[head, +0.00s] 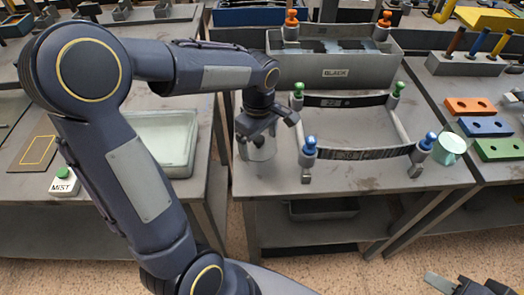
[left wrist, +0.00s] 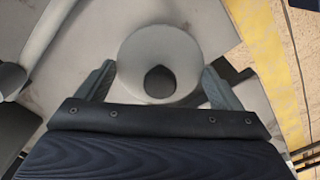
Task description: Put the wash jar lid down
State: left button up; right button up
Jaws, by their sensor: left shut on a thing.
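The wash jar (head: 258,150), a clear glass vessel, stands at the left of the middle table, directly under my left gripper (head: 266,122). In the left wrist view the wash jar lid (left wrist: 140,60) is a round, light grey disc with a dark opening or knob near its lower edge. It sits between the two fingers of my left gripper (left wrist: 160,85), which is shut on it. In the head view the gripper hides the lid, and I cannot tell whether it touches the jar rim. My right gripper (head: 468,285) is at the bottom right corner, fingers apart, with nothing visible between them.
A rack with green and blue knobs (head: 310,147) stands just right of the jar. A grey trough marked BLACK (head: 335,73) is behind it, and a mint mug (head: 449,148) is at the right. A glass tray (head: 165,140) and a MIST button (head: 63,180) are left.

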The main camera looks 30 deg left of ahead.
aim_at(259, 138)
pick_arm(q)
jog(key=shift+f, duration=2.85)
jog(key=shift+f+b, duration=0.25)
jog(key=shift+b, duration=0.05)
jog(key=o, duration=0.8)
jog(key=shift+r, duration=0.1)
notch_tip(259, 138, up, 11)
jog(key=shift+f+p, duration=0.1)
jog(key=shift+p, duration=0.45)
jog(key=shift+s+r, duration=0.1)
jog(key=shift+r, duration=0.6)
jog(key=s+d+m+t+h, duration=0.2)
jog(key=s+m, duration=0.4)
jog(key=s, duration=0.2)
jog(key=s+d+m+t+h, duration=0.1)
jog(key=s+d+m+t, duration=0.1)
jog(key=s+m, duration=0.5)
jog(key=shift+s+f+m+t+h, duration=0.3)
jog(key=shift+s+f+t+h, duration=0.1)
jog(key=shift+s+t, duration=0.45)
